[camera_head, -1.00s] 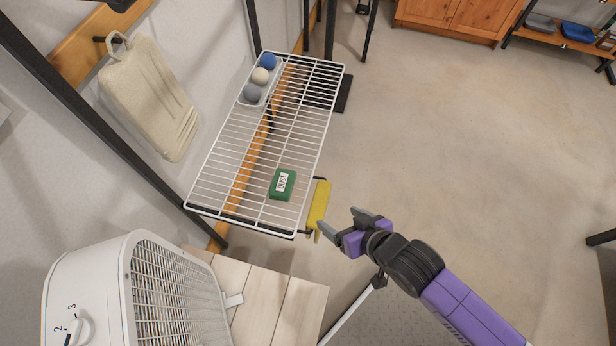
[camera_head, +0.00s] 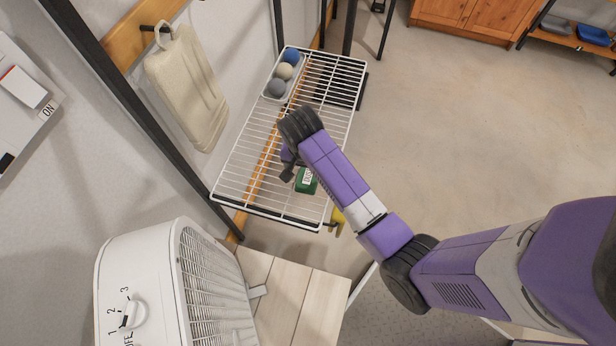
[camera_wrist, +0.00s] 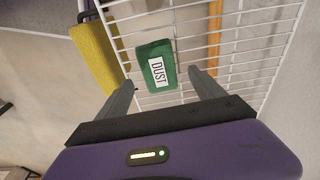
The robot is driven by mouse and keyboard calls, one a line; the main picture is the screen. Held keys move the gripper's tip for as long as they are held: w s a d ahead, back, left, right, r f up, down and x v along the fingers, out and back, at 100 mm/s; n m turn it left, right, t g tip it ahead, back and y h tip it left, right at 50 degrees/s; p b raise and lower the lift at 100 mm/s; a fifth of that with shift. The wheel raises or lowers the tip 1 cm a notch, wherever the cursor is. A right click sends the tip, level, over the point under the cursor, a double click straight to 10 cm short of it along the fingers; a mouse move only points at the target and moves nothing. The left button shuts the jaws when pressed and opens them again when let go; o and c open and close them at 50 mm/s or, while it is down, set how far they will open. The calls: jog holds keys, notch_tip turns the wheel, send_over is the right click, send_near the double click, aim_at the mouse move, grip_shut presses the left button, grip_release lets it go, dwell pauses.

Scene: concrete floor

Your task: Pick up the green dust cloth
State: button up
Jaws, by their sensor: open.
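The green dust cloth (camera_head: 306,182) is a small folded green block lying on the white wire rack (camera_head: 250,170), near its front right edge. In the wrist view the cloth (camera_wrist: 155,64) shows whole, with a white label reading DUST. My gripper (camera_head: 288,168) is over the rack beside the cloth, partly hidden behind my arm in the head view. In the wrist view my gripper (camera_wrist: 163,92) is open and empty. Its fingers lie either side of the cloth's near end in the picture, with the cloth just beyond the fingertips.
A yellow cloth (camera_wrist: 96,55) hangs at the rack's edge. A tray with several balls (camera_head: 284,72) sits at the rack's far end. A white heater (camera_head: 150,285) stands on a wooden surface in front. A beige board (camera_head: 186,85) hangs on the left wall.

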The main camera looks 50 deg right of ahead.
aim_at(308, 176)
jog(key=f, duration=0.3)
jog(key=d+f, duration=0.1)
jog(key=f, duration=0.2)
jog(key=shift+d+b, duration=0.1)
jog(key=shift+b, duration=0.2)
jog(key=c, duration=1.4)
jog(key=shift+r, duration=0.15)
jog(key=shift+c, duration=0.2)
notch_tip(308, 176, up, 20)
jog(key=p, duration=0.2)
jog(key=shift+w, duration=0.1)
